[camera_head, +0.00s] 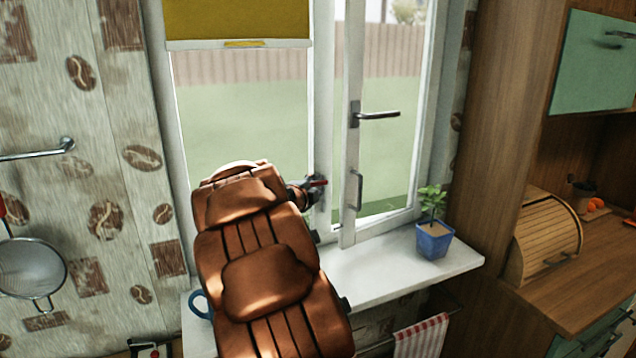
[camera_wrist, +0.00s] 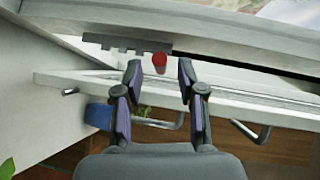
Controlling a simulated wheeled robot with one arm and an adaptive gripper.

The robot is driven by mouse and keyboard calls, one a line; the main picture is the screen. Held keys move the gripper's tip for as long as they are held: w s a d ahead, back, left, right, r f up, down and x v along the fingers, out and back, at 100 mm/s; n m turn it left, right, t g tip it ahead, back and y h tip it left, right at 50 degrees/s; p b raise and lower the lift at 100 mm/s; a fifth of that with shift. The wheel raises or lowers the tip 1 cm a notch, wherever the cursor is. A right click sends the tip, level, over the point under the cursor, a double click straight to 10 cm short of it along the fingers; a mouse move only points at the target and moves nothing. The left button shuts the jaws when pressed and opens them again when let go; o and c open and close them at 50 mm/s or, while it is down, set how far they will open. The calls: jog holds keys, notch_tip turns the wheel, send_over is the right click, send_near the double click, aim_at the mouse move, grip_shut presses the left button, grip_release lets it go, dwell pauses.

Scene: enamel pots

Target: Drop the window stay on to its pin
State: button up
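The window stay (camera_wrist: 125,45) is a dark grey notched bar with a red knob (camera_wrist: 160,62) at its right end. In the wrist view it lies along the white window frame. My gripper (camera_wrist: 160,72) is open, with one fingertip on each side of the red knob and a visible gap to both. In the head view, my gripper (camera_head: 312,188) is at the middle post of the window, with the red knob (camera_head: 319,183) showing at it. The casement (camera_head: 348,160) on the right stands ajar. I cannot make out the pin in either view.
The white sill (camera_head: 385,268) bears a plant in a blue pot (camera_head: 434,240) at the right. A blue mug (camera_head: 199,304) is partly hidden by my arm. The casement has a lever handle (camera_head: 378,115) and a pull handle (camera_head: 356,190). A wooden cabinet (camera_head: 500,110) stands right.

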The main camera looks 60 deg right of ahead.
jog(key=shift+p+x, duration=0.3)
jog(key=shift+x, duration=1.1)
grip_shut()
